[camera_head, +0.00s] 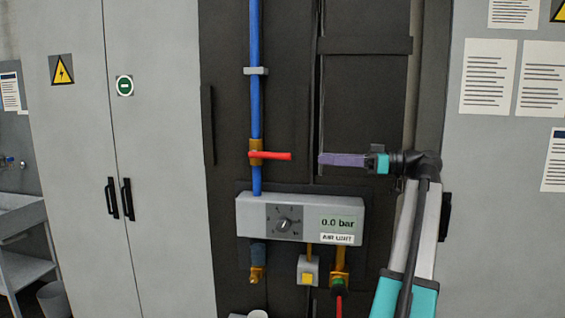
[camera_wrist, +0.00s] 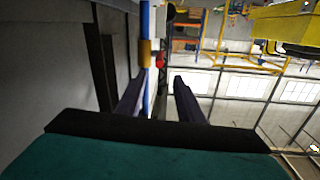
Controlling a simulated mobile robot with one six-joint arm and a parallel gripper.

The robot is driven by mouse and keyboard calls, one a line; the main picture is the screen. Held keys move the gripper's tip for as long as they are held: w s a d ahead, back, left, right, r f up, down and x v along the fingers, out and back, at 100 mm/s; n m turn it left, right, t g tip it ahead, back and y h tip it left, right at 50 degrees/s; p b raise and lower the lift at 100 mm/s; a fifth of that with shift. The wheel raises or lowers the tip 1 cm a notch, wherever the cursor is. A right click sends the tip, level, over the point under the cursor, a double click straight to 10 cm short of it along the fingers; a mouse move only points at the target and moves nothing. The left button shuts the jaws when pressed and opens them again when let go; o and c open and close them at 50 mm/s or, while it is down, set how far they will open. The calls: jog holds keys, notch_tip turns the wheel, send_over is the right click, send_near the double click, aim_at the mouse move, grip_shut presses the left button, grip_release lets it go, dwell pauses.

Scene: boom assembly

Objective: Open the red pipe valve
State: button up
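The red valve handle (camera_head: 275,156) sticks out horizontally to the right from a brass valve body (camera_head: 256,146) on a vertical blue pipe (camera_head: 256,100). My gripper (camera_head: 322,160) has purple fingers that point left, level with the handle. Its tips are a short gap to the right of the handle's free end. In the wrist view my gripper (camera_wrist: 162,78) is open, with nothing between its fingers. The red handle (camera_wrist: 159,62) shows end-on beyond the gap, beside the brass body (camera_wrist: 145,54) on the blue pipe (camera_wrist: 146,25).
A grey air unit box (camera_head: 300,218) with a dial and a "0.0 bar" display (camera_head: 338,223) sits below the valve. A dark panel (camera_head: 225,90) lies behind the pipe. Grey cabinet doors (camera_head: 150,180) stand at the left. Space between fingertips and handle looks clear.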

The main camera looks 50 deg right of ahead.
aim_at(289, 156)
dwell(0.3)
jog(key=p+x, duration=0.5)
jog(key=x, duration=0.6)
jog(key=shift+w+a+r, duration=0.1)
jog(key=shift+w+a, duration=0.1)
jog(key=shift+w, duration=0.15)
jog(key=shift+x, duration=0.9)
grip_shut()
